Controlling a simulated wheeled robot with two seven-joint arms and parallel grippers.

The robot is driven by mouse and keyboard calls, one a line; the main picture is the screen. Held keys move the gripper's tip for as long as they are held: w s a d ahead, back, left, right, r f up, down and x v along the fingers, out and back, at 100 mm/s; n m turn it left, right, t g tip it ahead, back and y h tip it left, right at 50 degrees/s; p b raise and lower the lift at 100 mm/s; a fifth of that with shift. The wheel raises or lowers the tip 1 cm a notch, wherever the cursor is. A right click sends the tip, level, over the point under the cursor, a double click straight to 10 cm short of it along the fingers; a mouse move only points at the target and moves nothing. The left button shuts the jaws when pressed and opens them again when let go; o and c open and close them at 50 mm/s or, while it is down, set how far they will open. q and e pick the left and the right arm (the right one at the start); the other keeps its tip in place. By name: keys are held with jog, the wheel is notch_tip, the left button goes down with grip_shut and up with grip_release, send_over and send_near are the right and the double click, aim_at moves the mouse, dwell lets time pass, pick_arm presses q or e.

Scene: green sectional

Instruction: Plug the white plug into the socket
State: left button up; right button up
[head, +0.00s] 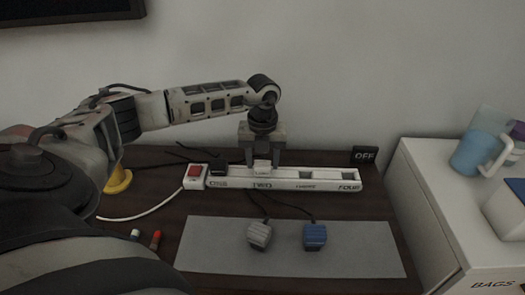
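A white power strip (330,186) lies on the dark table, with label plates ONE to FOUR along its front. My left gripper (263,165) points straight down over the strip at the place marked TWO. It looks shut on a white plug (262,167), with one finger on each side. The plug is upright and at the strip's top; whether its pins are in the socket is hidden. A black plug (218,168) sits at place ONE. Places THREE and FOUR look empty. My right gripper is not in view.
A grey plug (259,235) and a blue plug (314,236) lie on a grey mat (360,255) in front. A red switch (195,172) is at the strip's left end. An OFF sign (365,154) stands behind. A white cabinet (425,180) with a blue cup (473,152) is right.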

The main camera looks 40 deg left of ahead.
aim_at(263, 164)
pick_arm(q)
jog(key=shift+o, duration=1)
notch_tip(263, 164, up, 16)
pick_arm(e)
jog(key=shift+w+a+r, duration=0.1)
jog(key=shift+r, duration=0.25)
